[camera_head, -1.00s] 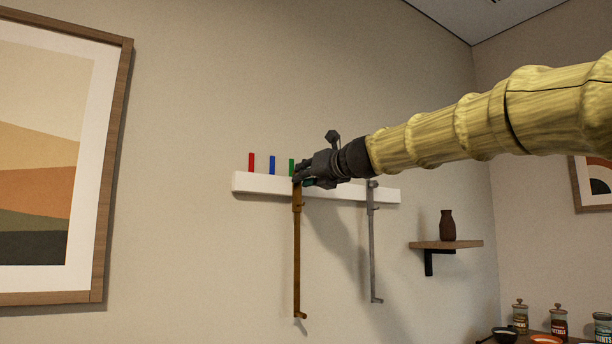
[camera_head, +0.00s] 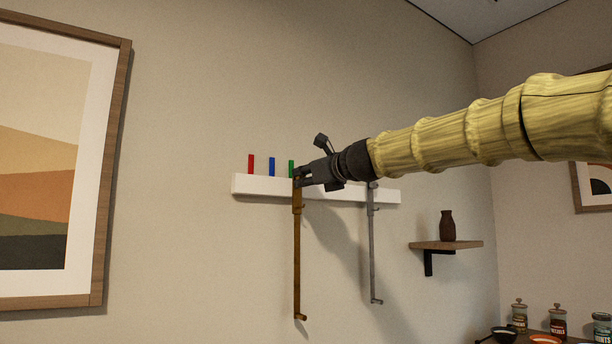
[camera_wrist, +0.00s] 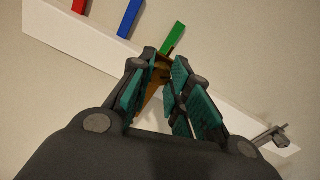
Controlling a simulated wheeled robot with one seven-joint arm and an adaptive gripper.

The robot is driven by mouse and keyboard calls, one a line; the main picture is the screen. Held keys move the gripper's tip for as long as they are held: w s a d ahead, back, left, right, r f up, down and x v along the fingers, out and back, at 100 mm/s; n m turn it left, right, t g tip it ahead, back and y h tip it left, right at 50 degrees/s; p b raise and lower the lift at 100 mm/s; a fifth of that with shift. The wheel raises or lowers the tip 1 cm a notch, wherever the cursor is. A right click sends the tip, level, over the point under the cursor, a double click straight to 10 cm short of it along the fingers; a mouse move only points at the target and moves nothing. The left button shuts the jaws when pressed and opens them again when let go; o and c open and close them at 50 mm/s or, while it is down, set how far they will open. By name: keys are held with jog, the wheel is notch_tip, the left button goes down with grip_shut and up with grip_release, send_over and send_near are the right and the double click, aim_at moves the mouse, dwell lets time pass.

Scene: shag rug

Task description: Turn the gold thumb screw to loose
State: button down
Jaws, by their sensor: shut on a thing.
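The gold rod (camera_head: 297,250) hangs down from the white wall rail (camera_head: 240,184) in the head view, with a small hook at its lower end. My gripper (camera_head: 302,175) is at the rod's top, in front of the rail. In the wrist view my gripper (camera_wrist: 160,72) has its teal-padded fingers closed around a small gold part, the thumb screw (camera_wrist: 164,68), at the top of the rod. The fingers hide most of the screw, so its turn angle cannot be told.
A silver rod (camera_head: 372,250) hangs to the right on the same rail. Red (camera_head: 251,163), blue (camera_head: 272,165) and green (camera_head: 291,168) markers stand along the rail's top. A shelf (camera_head: 455,244) with a brown vase (camera_head: 447,226) is further right. The wall below the rail's left end is clear.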

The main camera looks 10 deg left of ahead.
jog(key=n, duration=0.6)
jog(key=shift+n, duration=0.3)
jog(key=n+b, duration=0.1)
jog(key=n, duration=0.4)
jog(key=shift+n, duration=0.4)
jog(key=c, duration=1.3)
grip_release()
jog(key=shift+s, duration=0.1)
jog(key=v, duration=1.2)
